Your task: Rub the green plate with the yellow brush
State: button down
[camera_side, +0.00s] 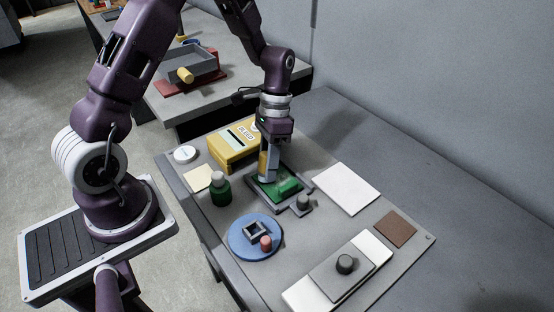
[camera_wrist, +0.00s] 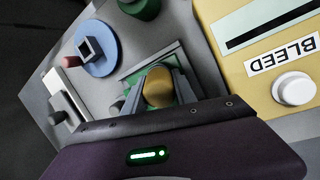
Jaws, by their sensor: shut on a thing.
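In the wrist view, parts of the green surface (camera_wrist: 172,58) show around my fingers. My gripper (camera_side: 267,178) points down over the plate's far left part. It is shut on the yellow brush (camera_wrist: 158,88), whose rounded yellow top shows between the fingers in the wrist view. The brush's lower end is hidden by the fingers, so I cannot tell whether it touches the plate.
A yellow box (camera_side: 235,145) marked BLEED stands close behind my gripper. A green bottle (camera_side: 220,190) and a blue disc (camera_side: 243,247) are in front. A small knobbed block (camera_side: 303,204) sits by the frame's corner. A white panel (camera_side: 347,188) lies flat to the right.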

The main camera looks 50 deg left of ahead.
jog(key=shift+s, duration=0.6)
jog(key=shift+w, duration=3.5)
jog(key=shift+w+d+r, duration=0.1)
jog(key=shift+w+d, duration=0.15)
jog(key=shift+d+r, duration=0.15)
jog(key=shift+d, duration=0.55)
jog(key=shift+s+a+f, duration=0.1)
jog(key=shift+s+f, duration=0.05)
jog(key=shift+s, duration=1.75)
jog(key=shift+s+a+f, duration=0.1)
jog(key=shift+s, duration=1.8)
jog(key=shift+w+d, duration=0.15)
jog(key=shift+w, duration=3.35)
jog(key=shift+w+r, duration=0.1)
jog(key=shift+w, duration=0.2)
notch_tip(320, 180, up, 8)
jog(key=shift+s, duration=0.1)
